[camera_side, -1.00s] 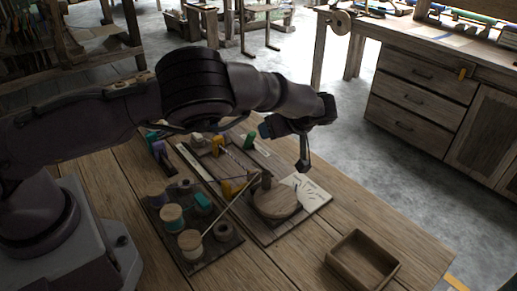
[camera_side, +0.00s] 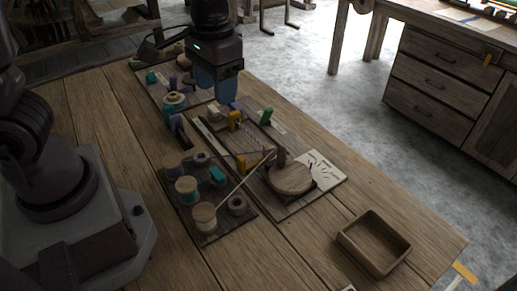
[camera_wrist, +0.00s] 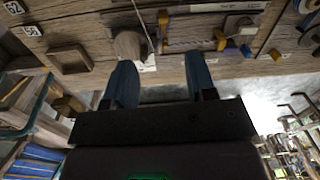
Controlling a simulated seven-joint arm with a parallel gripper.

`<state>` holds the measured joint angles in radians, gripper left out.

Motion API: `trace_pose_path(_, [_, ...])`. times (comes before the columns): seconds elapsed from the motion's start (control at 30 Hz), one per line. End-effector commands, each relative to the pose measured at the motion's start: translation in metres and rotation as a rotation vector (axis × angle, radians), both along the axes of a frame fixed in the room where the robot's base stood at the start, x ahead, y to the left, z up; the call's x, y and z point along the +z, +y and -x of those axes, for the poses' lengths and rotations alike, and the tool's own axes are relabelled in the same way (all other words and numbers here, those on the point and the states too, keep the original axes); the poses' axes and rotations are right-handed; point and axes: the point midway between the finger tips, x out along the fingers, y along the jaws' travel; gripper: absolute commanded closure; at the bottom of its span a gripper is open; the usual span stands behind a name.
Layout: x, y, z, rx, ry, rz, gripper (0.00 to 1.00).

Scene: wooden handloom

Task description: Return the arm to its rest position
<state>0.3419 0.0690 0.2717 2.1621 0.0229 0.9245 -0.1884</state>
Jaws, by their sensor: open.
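My gripper (camera_side: 204,90) is raised above the far part of the wooden table in the side view, pointing down. In the wrist view its two blue fingers (camera_wrist: 158,84) stand wide apart with nothing between them. The handloom board (camera_side: 303,207) lies below on the table, with a round wooden disc (camera_side: 290,178), yellow and green pegs, and a thin stick across it. A dark tray (camera_side: 240,222) beside it holds several thread spools, such as a cream one (camera_side: 204,217). The fingertips are partly hard to make out in the side view.
An empty wooden box (camera_side: 374,243) stands at the table's front right; it also shows in the wrist view (camera_wrist: 70,60). More spools stand at the back left of the table. A drawer bench (camera_side: 440,85) stands beyond the floor gap at right.

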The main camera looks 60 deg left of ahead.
Motion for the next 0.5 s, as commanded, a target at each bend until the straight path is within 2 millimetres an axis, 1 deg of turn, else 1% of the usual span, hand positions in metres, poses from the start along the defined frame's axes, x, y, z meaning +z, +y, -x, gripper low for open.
trace_pose_path(0.03, [0.014,0.000,0.014,-0.041,-0.043,0.030,0.49])
trace_pose_path(0.1, [0.028,0.000,0.031,-0.102,-0.098,0.056,0.49])
trace_pose_path(0.2, [0.045,0.000,0.055,-0.164,-0.187,0.071,0.49])
trace_pose_path(0.3, [0.059,0.002,0.077,-0.182,-0.279,0.065,0.49])
trace_pose_path(0.4, [0.071,0.006,0.092,-0.168,-0.361,0.048,0.49])
trace_pose_path(0.5, [0.082,0.009,0.100,-0.151,-0.432,0.028,0.49])
